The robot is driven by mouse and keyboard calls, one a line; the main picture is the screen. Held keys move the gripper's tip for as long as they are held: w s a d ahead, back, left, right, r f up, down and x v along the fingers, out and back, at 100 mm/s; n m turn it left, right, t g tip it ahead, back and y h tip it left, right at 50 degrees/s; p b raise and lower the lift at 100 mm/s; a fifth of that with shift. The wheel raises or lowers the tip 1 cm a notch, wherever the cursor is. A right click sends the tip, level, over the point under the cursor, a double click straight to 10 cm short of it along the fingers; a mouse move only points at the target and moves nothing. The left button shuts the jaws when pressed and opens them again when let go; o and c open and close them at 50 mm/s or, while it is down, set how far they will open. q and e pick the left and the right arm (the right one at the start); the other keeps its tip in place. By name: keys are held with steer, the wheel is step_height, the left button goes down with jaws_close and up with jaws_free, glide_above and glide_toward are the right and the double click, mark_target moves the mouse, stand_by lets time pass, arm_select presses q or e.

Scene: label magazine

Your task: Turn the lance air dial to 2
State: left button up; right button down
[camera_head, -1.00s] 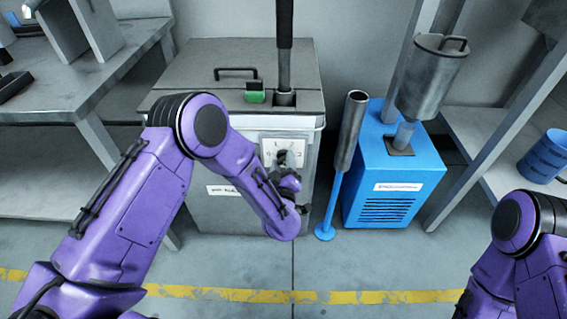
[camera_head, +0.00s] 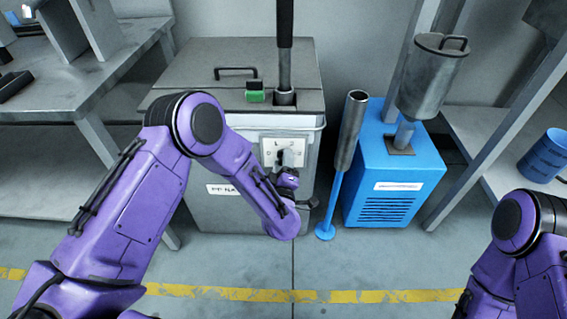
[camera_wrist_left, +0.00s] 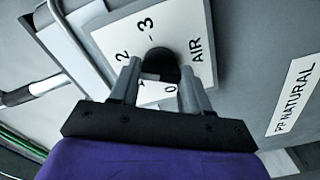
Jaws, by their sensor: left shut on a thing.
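The lance air dial is a black knob (camera_wrist_left: 162,64) on a white plate (camera_head: 294,147) on the front of a grey hopper box (camera_head: 222,133). In the left wrist view the plate carries 0, 2, 3 and the word AIR. A finger hides part of the scale, and I cannot tell which mark the knob points to. My left gripper (camera_wrist_left: 160,76) is shut on the knob, one finger on each side. In the head view the gripper sits at the plate's lower part, partly hidden by my purple forearm. My right gripper is out of the picture.
A steel lance (camera_head: 284,60) stands in the box lid beside a green-topped block (camera_head: 255,94). A blue stand with a grey tube (camera_head: 348,130) and a blue blower unit (camera_head: 400,185) stand close to the right. A PP NATURAL label (camera_wrist_left: 293,97) is beside the plate.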

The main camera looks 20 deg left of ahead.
arm_select(q)
steer(key=o, duration=1.1)
steer(key=shift+c, duration=0.2)
steer(key=p+v, duration=0.1)
steer(key=v, duration=0.9)
steer(key=shift+s, duration=0.3)
steer(key=shift+d, duration=0.1)
